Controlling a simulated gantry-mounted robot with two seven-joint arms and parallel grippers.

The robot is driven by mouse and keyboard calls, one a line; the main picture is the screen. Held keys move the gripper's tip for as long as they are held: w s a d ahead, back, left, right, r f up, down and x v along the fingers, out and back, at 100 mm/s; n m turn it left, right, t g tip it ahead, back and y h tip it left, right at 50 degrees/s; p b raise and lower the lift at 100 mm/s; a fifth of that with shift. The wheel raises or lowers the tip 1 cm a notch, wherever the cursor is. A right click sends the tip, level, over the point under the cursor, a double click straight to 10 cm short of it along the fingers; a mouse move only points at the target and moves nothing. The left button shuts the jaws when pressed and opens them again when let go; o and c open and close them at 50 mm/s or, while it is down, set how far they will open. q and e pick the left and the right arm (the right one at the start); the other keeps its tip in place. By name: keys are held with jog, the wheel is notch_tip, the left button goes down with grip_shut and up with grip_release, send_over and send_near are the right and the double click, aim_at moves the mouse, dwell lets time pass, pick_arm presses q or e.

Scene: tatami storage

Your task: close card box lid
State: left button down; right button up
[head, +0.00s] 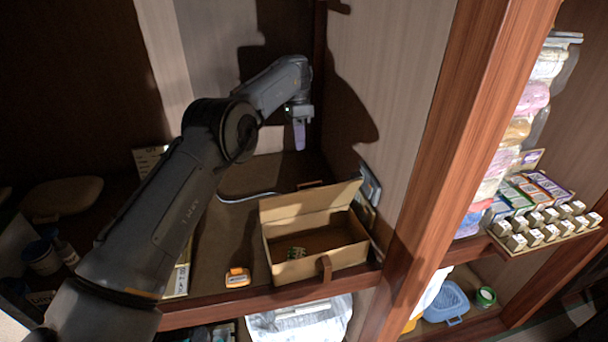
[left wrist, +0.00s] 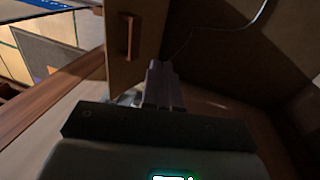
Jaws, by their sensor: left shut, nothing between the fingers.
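The card box (head: 345,258) is a tan box on the wooden shelf, with a brown handle on its front. Its lid (head: 305,203) stands raised along the back, so the box is open. Some small green items (head: 296,253) lie inside. My left gripper (head: 299,148) is shut and empty, above and behind the raised lid and apart from it in the head view. In the left wrist view the shut fingers (left wrist: 162,72) point beside a tan panel with a brown handle (left wrist: 128,38), which looks like the lid's outer face. Contact cannot be told there. My right gripper is not in view.
A small orange item (head: 237,278) lies on the shelf left of the box. A reddish wooden post (head: 450,130) and a partition wall bound the right side. Stacked goods and small boxes (head: 540,228) stand beyond the post. A thin cable (head: 245,197) runs behind the box.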

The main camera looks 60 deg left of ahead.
aim_at(308, 197)
pick_arm(q)
jog(key=s+d+f+p, duration=0.1)
jog(key=d+f+p, duration=0.1)
jog(key=d+f, duration=0.3)
jog(key=shift+a+x, duration=0.3)
jog(key=shift+x, duration=1)
jog(key=shift+f, duration=0.1)
jog(key=shift+s, duration=0.1)
